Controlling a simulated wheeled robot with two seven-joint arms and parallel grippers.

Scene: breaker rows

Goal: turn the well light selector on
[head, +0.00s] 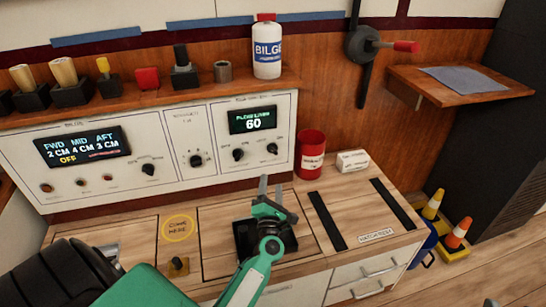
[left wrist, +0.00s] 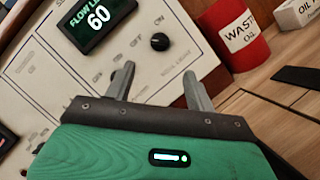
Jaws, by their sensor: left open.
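The selector knobs sit on the white panel (head: 225,115). A black knob (head: 272,148) is at the right end of its right section, with another black knob (head: 238,154) to its left. The right knob also shows in the left wrist view (left wrist: 160,41); small print below it seems to read "well light", but is hard to make out. Its exact setting is too small to tell. My left gripper (head: 271,188) is open and empty, pointing toward the panel below the right knob and apart from it. In the left wrist view, its finger covers part of the panel. My right gripper is not seen.
A red waste oil can (head: 311,155) and a white box (head: 352,161) stand right of the panel on the wooden counter. A shelf above holds a bilge bottle (head: 267,50). Space in front of the right knob is clear.

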